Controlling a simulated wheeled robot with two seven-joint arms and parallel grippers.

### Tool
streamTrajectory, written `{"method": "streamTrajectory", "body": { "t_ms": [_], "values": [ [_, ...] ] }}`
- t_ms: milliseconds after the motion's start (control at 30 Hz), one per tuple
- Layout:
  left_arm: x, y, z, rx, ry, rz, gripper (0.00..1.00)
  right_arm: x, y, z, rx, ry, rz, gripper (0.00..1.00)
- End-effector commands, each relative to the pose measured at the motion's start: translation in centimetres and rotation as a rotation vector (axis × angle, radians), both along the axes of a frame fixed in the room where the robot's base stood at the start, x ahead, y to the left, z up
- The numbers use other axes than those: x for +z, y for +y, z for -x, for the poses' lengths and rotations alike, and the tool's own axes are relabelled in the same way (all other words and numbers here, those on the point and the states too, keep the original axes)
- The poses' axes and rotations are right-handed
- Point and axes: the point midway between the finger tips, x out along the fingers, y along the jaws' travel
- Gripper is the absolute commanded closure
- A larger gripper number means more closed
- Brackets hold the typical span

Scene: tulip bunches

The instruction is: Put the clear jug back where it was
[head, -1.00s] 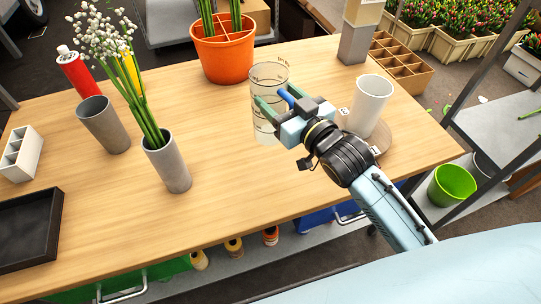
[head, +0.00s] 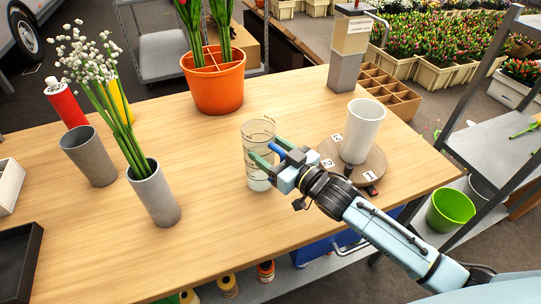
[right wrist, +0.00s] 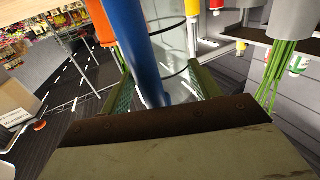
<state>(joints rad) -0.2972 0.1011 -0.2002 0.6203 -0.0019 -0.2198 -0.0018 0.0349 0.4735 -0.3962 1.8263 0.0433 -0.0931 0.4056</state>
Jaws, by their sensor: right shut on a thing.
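The clear jug (head: 256,136) is upright above or on the wooden table, left of the round board, with dark markings on its wall. My right gripper (head: 265,156) comes in from the right and is shut on the jug at its blue handle (head: 277,150). In the right wrist view, the blue handle (right wrist: 135,40) stands between my green fingers, with the jug's clear wall (right wrist: 172,45) behind it. Whether the jug's base touches the table I cannot tell. My left gripper is not in view.
A white vase (head: 362,132) stands on a round wooden board (head: 375,168) with number cards. An orange pot (head: 218,85) is behind the jug. A grey vase with white flowers (head: 154,195) is to its left. The table (head: 225,225) in front is clear.

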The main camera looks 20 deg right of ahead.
Motion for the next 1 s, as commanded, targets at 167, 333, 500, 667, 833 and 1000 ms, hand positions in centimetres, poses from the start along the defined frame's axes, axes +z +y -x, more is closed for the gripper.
{"method": "streamTrajectory", "body": {
  "t_ms": [167,333,500,667,833,1000],
  "values": [
    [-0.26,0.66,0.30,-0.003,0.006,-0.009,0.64,-0.80,0.02,0.01,0.001,-0.002,0.000,0.95],
    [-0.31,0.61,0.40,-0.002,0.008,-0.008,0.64,-0.87,0.01,0.01,0.000,-0.002,0.000,0.95],
    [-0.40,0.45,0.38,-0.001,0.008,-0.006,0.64,-1.18,0.01,0.01,0.000,0.000,0.001,0.29],
    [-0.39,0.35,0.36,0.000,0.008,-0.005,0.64,-1.16,0.00,0.02,0.000,0.000,0.001,0.15],
    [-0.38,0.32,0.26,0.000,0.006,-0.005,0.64,-1.14,0.00,0.02,0.000,-0.001,0.000,0.15],
    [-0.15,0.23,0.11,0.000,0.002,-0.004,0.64,-0.82,-0.18,0.42,0.000,0.001,0.000,0.15]
  ]
}}
